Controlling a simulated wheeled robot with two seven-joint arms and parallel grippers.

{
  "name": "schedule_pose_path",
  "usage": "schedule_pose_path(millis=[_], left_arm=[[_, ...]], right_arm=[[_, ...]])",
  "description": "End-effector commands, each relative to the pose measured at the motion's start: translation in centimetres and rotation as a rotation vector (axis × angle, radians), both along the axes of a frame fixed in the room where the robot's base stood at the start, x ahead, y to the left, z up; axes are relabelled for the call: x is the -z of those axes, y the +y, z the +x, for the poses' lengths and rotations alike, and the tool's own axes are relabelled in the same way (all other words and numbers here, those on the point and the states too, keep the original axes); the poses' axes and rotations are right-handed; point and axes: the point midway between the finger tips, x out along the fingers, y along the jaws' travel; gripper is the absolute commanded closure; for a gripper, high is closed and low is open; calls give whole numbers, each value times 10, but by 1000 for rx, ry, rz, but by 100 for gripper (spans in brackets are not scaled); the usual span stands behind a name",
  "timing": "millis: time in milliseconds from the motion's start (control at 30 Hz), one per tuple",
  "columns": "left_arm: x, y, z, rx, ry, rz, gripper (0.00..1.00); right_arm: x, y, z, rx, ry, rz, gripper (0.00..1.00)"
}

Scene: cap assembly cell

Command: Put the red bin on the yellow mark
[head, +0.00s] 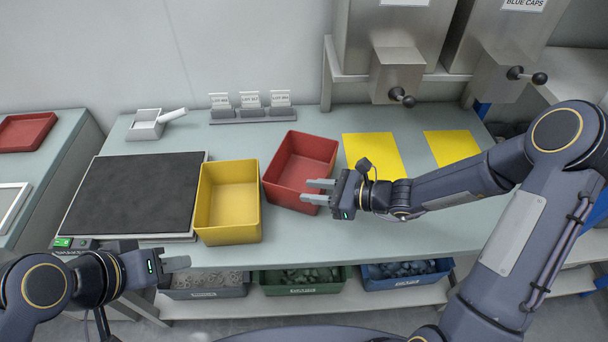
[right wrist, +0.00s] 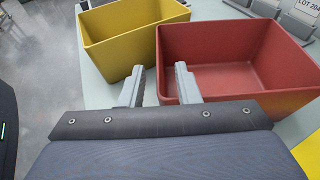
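The red bin (head: 300,158) stands empty and slightly turned on the bench, right of the yellow bin. It also shows in the right wrist view (right wrist: 225,86). Two yellow marks lie to its right: a nearer one (head: 373,148) and a farther one (head: 453,147); both are bare. My right gripper (head: 317,191) is open with nothing between its fingers. It is at the near right side of the red bin, its fingers overlapping that side in view; I cannot tell whether they touch. My left gripper (head: 186,263) is at the bench's front edge, away from the bins; its finger gap cannot be made out.
The yellow bin (head: 228,197) stands close left of the red bin, beside a dark mat (head: 135,190). A label rack (head: 250,114) stands behind. Steel dispensers (head: 397,70) overhang the bench at the back right. Filled trays (head: 302,289) sit on the shelf below.

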Motion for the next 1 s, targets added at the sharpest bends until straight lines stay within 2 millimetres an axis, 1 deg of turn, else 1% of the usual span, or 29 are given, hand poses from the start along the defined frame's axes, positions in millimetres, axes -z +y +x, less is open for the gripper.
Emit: schedule_pose_path(millis=[100,233,367,567,700,800,1000], left_arm=[[-4,0,0,0,0,0,64],[-4,0,0,0,0,0,64],[-4,0,0,0,0,0,64],[-4,0,0,0,0,0,64],[-4,0,0,0,0,0,64],[-4,0,0,0,0,0,64],[-4,0,0,0,0,0,64]], right_arm=[[4,19,4,-4,3,1,70],[10,34,10,-4,0,0,70],[13,40,14,-1,0,-1,70],[13,40,14,-1,-1,-2,70],[13,40,14,-1,-1,-2,89],[13,40,14,-2,-1,-2,100],[13,40,14,-2,-1,-2,100]])
